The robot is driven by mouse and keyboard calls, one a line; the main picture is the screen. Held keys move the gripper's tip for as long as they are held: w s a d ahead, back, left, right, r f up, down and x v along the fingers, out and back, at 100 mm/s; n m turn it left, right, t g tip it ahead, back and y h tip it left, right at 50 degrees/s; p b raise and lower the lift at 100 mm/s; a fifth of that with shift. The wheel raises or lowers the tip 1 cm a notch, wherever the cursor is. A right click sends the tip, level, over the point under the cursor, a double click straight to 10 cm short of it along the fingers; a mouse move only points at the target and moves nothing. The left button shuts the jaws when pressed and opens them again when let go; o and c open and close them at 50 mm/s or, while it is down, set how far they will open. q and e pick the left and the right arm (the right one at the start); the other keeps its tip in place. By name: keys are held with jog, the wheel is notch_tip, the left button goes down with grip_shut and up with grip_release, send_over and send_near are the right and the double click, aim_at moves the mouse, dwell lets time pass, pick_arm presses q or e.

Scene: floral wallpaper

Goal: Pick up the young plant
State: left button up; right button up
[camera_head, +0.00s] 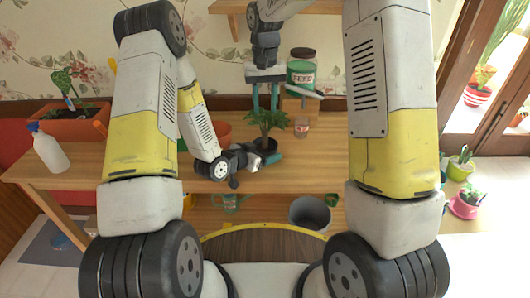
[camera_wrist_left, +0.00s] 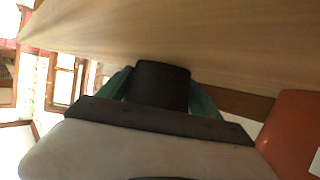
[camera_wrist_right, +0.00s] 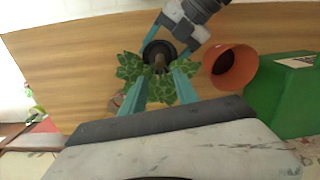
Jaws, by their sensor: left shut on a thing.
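The young plant (camera_head: 266,121) is leafy and green. It stands upright in a small black pot (camera_head: 265,146) over the wooden table. My left gripper (camera_head: 266,159) is low at the pot, shut on it. In the left wrist view the black pot (camera_wrist_left: 161,84) sits between the teal fingers. My right gripper (camera_head: 265,98) points down above the plant. In the right wrist view its teal fingers (camera_wrist_right: 160,92) are spread apart with nothing held, and the leaves (camera_wrist_right: 130,68) show between and beside them. I cannot tell whether the pot's base touches the table.
A green FEED jar (camera_head: 301,74) stands behind right, with a small jar (camera_head: 301,128) below it. An orange pot (camera_wrist_right: 231,66) and a green box (camera_wrist_right: 283,97) are near the plant. A spray bottle (camera_head: 48,152) stands at the left. A grey bucket (camera_head: 310,214) is on the lower shelf.

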aim_at(265, 130)
jog(key=shift+o, duration=1)
jog(key=n, duration=0.6)
jog(key=shift+s+a+r, duration=0.2)
jog(key=f+n, duration=0.3)
jog(key=n, duration=0.3)
jog(key=f+n+t, duration=0.1)
jog(key=f+n, duration=0.3)
jog(key=n, duration=0.3)
jog(key=f+n+h, duration=0.1)
jog(key=f+n, duration=0.2)
jog(key=n, duration=0.4)
jog(key=shift+w+d+f, duration=0.2)
grip_shut()
